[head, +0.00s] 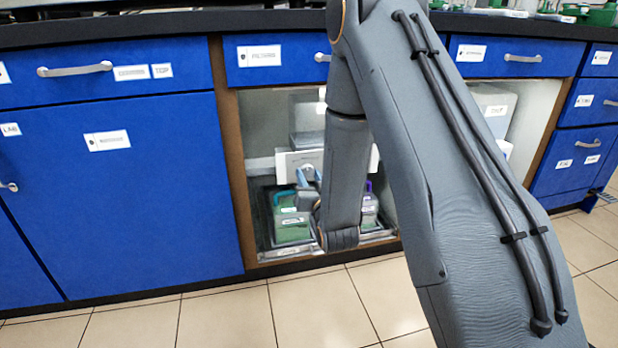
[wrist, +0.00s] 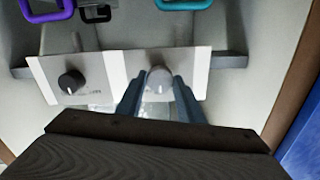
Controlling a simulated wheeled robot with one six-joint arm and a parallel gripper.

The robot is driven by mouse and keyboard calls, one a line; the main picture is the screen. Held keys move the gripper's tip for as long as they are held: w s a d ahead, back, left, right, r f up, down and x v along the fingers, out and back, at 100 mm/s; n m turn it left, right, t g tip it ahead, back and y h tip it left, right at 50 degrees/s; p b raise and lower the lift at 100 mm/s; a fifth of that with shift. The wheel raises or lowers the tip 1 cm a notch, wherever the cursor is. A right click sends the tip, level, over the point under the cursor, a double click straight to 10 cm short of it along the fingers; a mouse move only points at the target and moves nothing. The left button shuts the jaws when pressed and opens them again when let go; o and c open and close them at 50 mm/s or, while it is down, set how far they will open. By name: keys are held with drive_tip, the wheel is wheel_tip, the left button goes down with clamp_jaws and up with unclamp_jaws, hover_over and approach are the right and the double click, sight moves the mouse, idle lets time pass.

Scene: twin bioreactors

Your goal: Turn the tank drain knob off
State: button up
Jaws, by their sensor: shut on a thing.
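A light control panel (wrist: 120,68) carries a grey round knob (wrist: 160,78) and a black knob (wrist: 71,82). My gripper (wrist: 158,92) has its two blue-grey fingers on either side of the grey knob and is shut on it. The black knob is to the left in the wrist view, apart from the fingers. In the head view, my gripper (head: 308,180) is at the white panel (head: 287,160) inside the open cabinet bay, and my arm hides part of the panel. The panel's lettering is too small to read, so I cannot tell which knob is the tank drain.
Containers with a teal handle (wrist: 182,5) and a purple handle (wrist: 45,10) are close to the panel. A green-bottomed container (head: 291,222) stands in the bay. Blue cabinet doors (head: 120,200) flank it. The tiled floor (head: 220,318) in front is clear.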

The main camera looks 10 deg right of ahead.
drive_tip(key=n+p, duration=0.4)
drive_tip(key=shift+s+r+n, duration=0.1)
drive_tip(key=shift+n, duration=0.2)
drive_tip(key=n+p, duration=0.3)
drive_tip(key=n, duration=0.1)
drive_tip(key=shift+p, duration=0.3)
drive_tip(key=shift+n, duration=0.3)
drive_tip(key=o, duration=1.1)
drive_tip(key=shift+s+p, duration=1.5)
drive_tip(key=shift+s, duration=2.35)
